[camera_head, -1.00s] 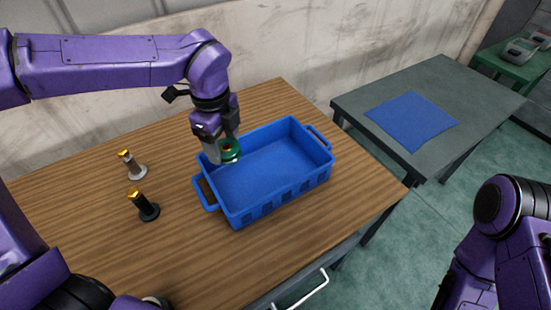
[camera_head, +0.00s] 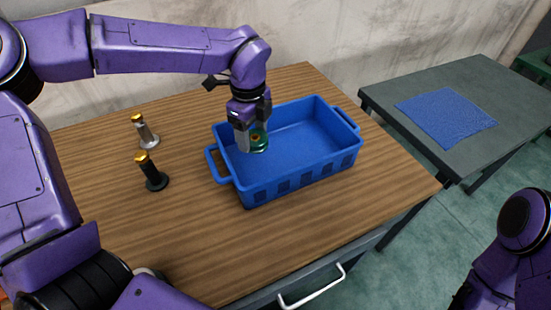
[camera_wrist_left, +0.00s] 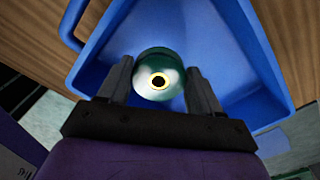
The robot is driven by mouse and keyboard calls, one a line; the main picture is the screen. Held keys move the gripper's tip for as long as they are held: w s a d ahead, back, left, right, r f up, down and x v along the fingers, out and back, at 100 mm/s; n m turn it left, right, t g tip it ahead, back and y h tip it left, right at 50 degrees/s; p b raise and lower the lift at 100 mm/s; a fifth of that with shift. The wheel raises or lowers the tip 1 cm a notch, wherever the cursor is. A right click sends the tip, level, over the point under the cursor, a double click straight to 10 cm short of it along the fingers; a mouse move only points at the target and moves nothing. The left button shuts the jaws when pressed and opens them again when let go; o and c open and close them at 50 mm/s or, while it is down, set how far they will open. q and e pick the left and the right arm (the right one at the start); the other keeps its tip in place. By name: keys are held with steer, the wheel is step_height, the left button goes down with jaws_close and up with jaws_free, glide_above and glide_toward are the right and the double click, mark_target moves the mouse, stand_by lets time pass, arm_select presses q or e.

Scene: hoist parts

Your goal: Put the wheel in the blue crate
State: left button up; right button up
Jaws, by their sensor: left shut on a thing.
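The green wheel (camera_head: 258,138), with a brass-coloured centre, is between the fingers of my left gripper (camera_head: 252,142). The gripper is shut on it, pointing down. The wheel is within the outline of the blue crate (camera_head: 318,172), near its left end. The wrist view shows the wheel (camera_wrist_left: 158,75) between both fingers, with blue crate walls around it. I cannot tell whether it touches the crate floor. The crate looks otherwise empty. My right gripper is out of view; only part of that arm shows at lower right.
Two gold-topped posts, one grey (camera_head: 145,131) and one black (camera_head: 152,172), stand left of the crate on the wooden table (camera_head: 200,235). A grey table (camera_head: 400,98) with a blue mat (camera_head: 446,116) stands to the right. The wooden table is clear in front of the crate.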

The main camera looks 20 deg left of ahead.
mark_target(252, 136)
arm_select(q)
step_height(252, 136, down, 9)
steer(key=shift+s+r+p, duration=0.1)
steer(key=shift+r+p, duration=0.05)
steer(key=shift+p, duration=0.15)
steer(key=o, duration=1.5)
steer(key=shift+o, duration=0.2)
step_height(252, 136, up, 12)
steer(key=shift+r, duration=0.15)
